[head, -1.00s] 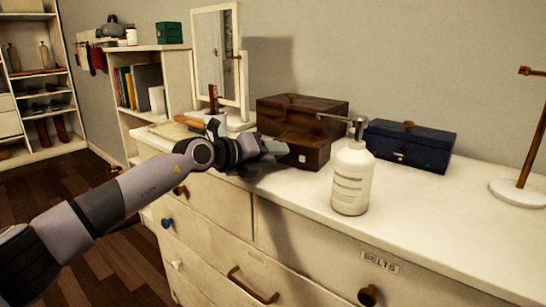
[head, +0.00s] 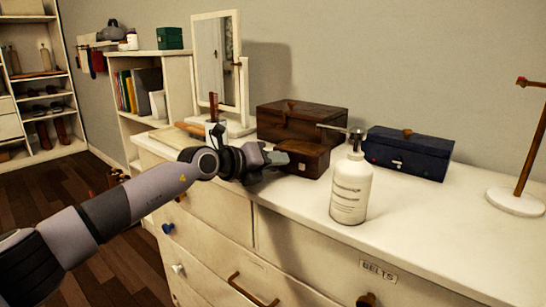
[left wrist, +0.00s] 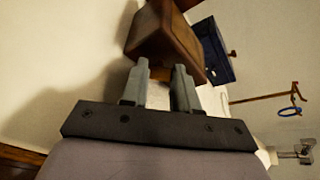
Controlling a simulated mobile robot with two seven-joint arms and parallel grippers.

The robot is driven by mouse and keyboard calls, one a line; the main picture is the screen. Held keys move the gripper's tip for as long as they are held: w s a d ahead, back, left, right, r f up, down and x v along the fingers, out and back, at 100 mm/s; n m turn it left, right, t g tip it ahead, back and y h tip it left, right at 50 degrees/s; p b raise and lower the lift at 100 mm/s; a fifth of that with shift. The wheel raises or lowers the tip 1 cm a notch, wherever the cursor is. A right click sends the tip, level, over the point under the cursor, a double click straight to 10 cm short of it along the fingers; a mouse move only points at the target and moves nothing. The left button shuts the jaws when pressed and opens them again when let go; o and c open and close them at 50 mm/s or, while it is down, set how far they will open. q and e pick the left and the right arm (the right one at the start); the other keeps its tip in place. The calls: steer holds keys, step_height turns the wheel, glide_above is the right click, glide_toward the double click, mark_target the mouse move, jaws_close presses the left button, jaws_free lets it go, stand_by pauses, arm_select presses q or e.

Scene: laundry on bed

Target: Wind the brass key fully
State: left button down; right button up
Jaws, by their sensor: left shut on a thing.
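A small dark brown wooden box (head: 305,160) sits on the white dresser, in front of a larger one. My left gripper (head: 274,157) is at its left side. In the left wrist view, the small box (left wrist: 168,42) is straight ahead of the fingers. The left gripper (left wrist: 160,80) is shut on a small brass-coloured piece, the brass key (left wrist: 161,73), which shows between the fingertips against the box. Most of the key is hidden by the fingers, and it cannot be made out in the head view. My right gripper is not in view.
A larger wooden box (head: 310,118) stands behind the small one, and a blue box (head: 408,152) to its right. A white pump bottle (head: 351,188) stands in front. A mirror (head: 219,65) is at the back left. The dresser top (head: 440,230) is clear at the right front.

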arm_select(q)
steer(key=shift+r+m+p, duration=0.3)
steer(key=shift+r+p, duration=0.1)
steer(key=shift+p, duration=0.2)
steer(key=shift+y+p, duration=0.3)
steer(key=shift+p, duration=0.3)
steer(key=shift+d+m+p, duration=0.1)
steer(key=shift+m+p, duration=0.4)
steer(key=shift+p, duration=0.05)
steer(key=shift+f+m+y+p, duration=0.15)
steer(key=shift+m+y+p, duration=0.3)
steer(key=shift+m+y, duration=0.05)
steer(key=shift+s+d+f+m+t, duration=0.1)
steer(key=shift+f+m+t, duration=0.05)
steer(key=shift+m+t, duration=0.2)
steer(key=shift+m+y+b, duration=0.45)
steer(key=shift+y+b, duration=0.15)
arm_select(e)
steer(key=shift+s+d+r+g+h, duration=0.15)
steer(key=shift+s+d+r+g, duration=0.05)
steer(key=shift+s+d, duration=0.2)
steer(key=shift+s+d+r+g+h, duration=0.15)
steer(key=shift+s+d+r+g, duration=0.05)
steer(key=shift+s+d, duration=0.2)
arm_select(q)
steer(key=c, duration=1.1)
jaws_free()
